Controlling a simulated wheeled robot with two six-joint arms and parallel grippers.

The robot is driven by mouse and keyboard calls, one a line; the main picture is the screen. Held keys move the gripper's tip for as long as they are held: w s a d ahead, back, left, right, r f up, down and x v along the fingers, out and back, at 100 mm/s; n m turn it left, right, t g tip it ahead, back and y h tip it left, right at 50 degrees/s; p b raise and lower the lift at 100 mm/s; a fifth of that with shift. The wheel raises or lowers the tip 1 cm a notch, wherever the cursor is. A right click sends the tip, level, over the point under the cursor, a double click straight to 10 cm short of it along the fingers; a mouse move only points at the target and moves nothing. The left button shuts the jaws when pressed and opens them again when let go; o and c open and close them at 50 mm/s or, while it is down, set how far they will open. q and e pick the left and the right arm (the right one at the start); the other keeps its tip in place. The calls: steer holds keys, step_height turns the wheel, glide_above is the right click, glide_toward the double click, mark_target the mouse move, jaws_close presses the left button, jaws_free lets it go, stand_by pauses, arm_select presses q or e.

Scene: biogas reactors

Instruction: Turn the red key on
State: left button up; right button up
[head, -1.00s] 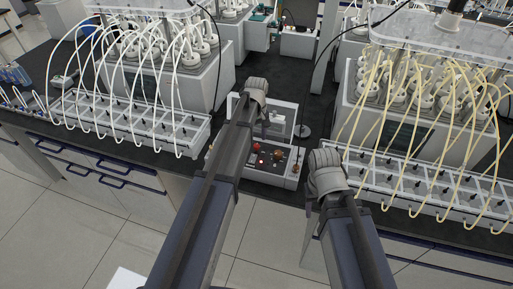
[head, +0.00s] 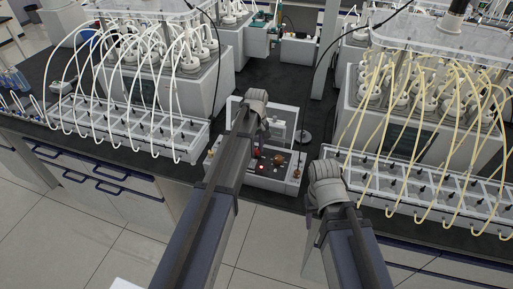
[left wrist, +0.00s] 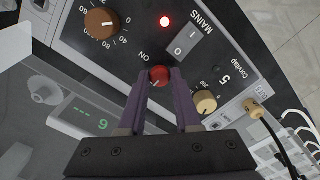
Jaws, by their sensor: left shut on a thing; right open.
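The red key (left wrist: 159,75) is a small round red knob on the dark control panel, beside the word ON. My left gripper (left wrist: 160,84) is shut on it, with a purple finger on each side of the knob. In the head view my left arm hangs over the control box (head: 263,178) and partly hides its panel. My right gripper (head: 312,232) is open and empty in front of the bench, right of the box. Its fingers are only partly visible.
A brown dial (left wrist: 101,23), a MAINS switch (left wrist: 187,39), a lit red lamp (left wrist: 165,21) and a tan knob (left wrist: 206,102) surround the key. Racks with white tubes (head: 130,128) and yellow tubes (head: 420,190) flank the box closely.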

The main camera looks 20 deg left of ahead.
arm_select(q)
jaws_close()
steer(key=shift+m, duration=0.3)
steer(key=m, duration=0.3)
steer(key=shift+m, duration=0.4)
steer(key=m, duration=0.4)
steer(key=shift+m, duration=0.3)
steer(key=m, duration=0.4)
steer(key=shift+m, duration=2.4)
